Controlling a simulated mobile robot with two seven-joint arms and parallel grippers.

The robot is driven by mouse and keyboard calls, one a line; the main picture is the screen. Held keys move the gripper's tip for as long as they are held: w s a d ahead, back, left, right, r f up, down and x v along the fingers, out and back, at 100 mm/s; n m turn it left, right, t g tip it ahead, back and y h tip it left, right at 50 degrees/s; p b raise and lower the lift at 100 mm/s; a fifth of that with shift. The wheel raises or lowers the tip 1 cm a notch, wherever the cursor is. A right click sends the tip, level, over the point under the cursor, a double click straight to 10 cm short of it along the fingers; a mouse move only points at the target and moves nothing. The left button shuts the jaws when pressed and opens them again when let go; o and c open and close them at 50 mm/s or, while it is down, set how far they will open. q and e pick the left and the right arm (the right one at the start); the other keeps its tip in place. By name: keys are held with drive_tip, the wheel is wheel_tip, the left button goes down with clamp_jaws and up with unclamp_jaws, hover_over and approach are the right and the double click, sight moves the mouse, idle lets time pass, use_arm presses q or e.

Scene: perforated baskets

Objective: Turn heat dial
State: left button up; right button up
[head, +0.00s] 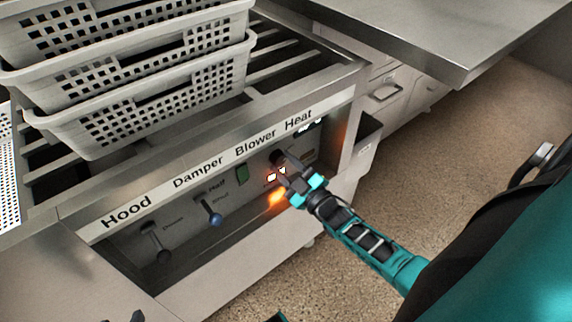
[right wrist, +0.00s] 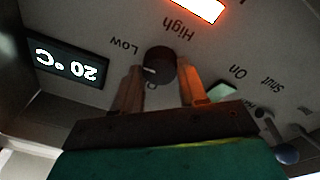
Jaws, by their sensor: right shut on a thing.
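The heat dial (right wrist: 160,65) is a round dark knob on the control panel, with a pale mark on its left side in the right wrist view. The printed words Low, High and On stand around it. My right gripper (right wrist: 157,85) is shut on the dial, one finger on each side. A display (right wrist: 72,66) beside the dial reads 20 °C, upside down.
An orange lit lamp (right wrist: 205,8) glows near High. A green switch (head: 242,174), a blue-tipped damper lever (head: 214,218) and a hood lever (head: 160,253) lie left on the panel. Stacked white perforated baskets (head: 150,112) stand on the slatted top. Open floor (head: 450,150) lies right.

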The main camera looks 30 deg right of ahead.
drive_tip(key=shift+m, duration=0.3)
drive_tip(key=o, duration=1)
drive_tip(key=shift+o, duration=0.2)
drive_tip(key=s+d+f+p, duration=0.1)
drive_tip(key=s+p, duration=0.1)
drive_tip(key=s, duration=1)
drive_tip(key=shift+s+f, duration=0.15)
drive_tip(key=shift+s, duration=0.25)
